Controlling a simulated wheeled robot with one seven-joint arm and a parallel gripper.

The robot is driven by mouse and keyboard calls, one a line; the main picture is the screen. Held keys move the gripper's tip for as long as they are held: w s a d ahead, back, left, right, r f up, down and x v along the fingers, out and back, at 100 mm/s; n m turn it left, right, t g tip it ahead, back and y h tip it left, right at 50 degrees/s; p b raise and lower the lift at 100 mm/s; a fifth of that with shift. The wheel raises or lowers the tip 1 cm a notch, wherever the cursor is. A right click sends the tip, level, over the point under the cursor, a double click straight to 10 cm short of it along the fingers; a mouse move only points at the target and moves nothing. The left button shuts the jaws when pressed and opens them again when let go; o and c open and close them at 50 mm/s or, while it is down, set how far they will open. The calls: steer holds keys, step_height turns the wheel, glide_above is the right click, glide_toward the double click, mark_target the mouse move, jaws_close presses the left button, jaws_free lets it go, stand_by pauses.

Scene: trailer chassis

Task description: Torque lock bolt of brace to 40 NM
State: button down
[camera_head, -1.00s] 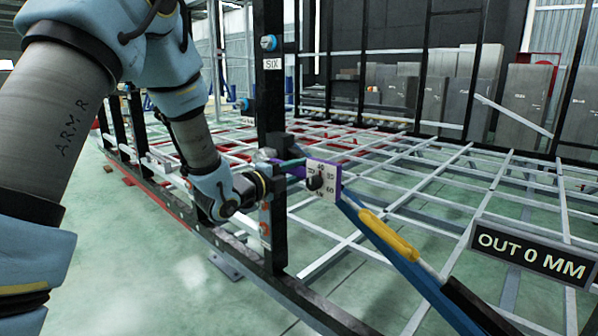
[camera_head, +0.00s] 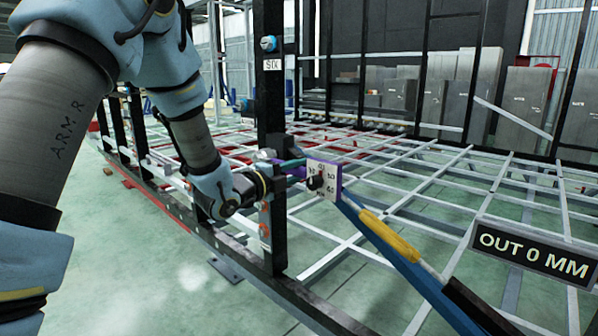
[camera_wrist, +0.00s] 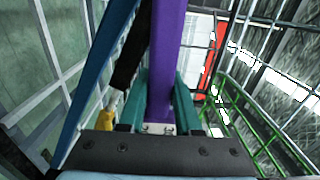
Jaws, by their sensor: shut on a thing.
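A purple bar (camera_wrist: 167,55), likely the torque wrench handle, runs up from between the teal fingers of my gripper (camera_wrist: 160,100), which are shut on it in the wrist view. In the head view my gripper (camera_head: 289,166) is beside the black post, just left of a white dial plate (camera_head: 323,181) with a dark knob and numbers. I cannot read the dial's setting. The blue brace (camera_head: 385,242) with a yellow grip (camera_head: 389,234) slopes down to the right from the dial. The lock bolt cannot be made out.
A black post (camera_head: 272,100) with a SIX label (camera_head: 272,64) and blue knob (camera_head: 269,43) stands behind my gripper. The chassis's grey lattice (camera_head: 430,195) spreads right. A sign (camera_head: 533,254) reads OUT 0 MM. Green floor is open at lower left.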

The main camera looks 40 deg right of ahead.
steer(key=shift+w+d+r+b, duration=0.1)
steer(key=shift+d+b, duration=0.3)
steer(key=shift+d, duration=0.3)
stand_by(0.4)
stand_by(0.3)
steer(key=c, duration=1.2)
jaws_free()
jaws_close()
